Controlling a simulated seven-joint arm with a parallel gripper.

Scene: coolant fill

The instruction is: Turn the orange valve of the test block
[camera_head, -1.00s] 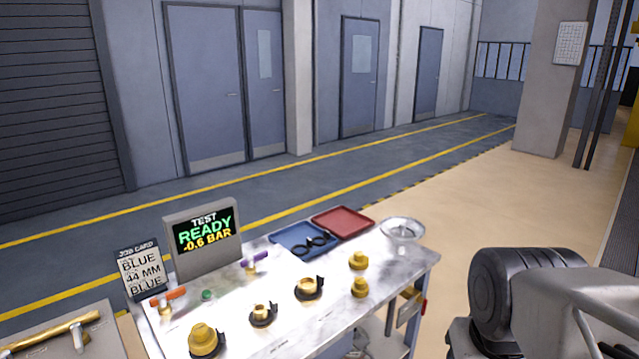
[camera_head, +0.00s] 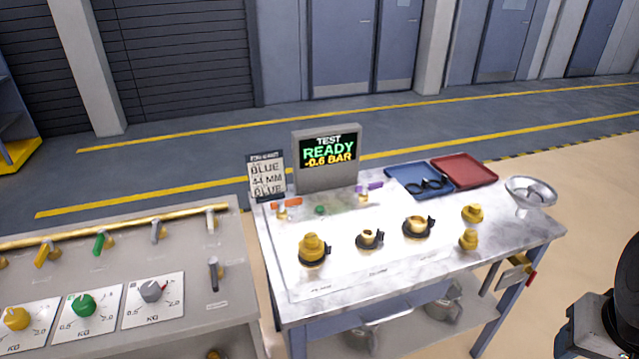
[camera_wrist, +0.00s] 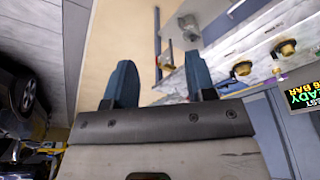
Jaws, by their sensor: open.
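The orange valve (camera_head: 284,203) has a short orange lever on a brass body. It stands at the back left of the white-topped test table, in front of the job card. Beside it are a green button (camera_head: 320,210) and a purple-handled valve (camera_head: 369,187). The test display (camera_head: 328,152) behind reads "TEST READY -0.6 BAR". My gripper (camera_wrist: 160,78) shows in the wrist view with its two blue fingers wide apart and nothing between them. It is apart from the valve, which I cannot make out in the wrist view. The head view shows only part of my arm at the right edge.
Brass caps and fittings (camera_head: 312,248) stand on the table, with blue (camera_head: 408,172) and red (camera_head: 470,170) trays and a metal funnel (camera_head: 531,192) behind. The job card (camera_head: 267,178) stands close behind the valve. A grey panel (camera_head: 200,290) with knobs and levers adjoins at left.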

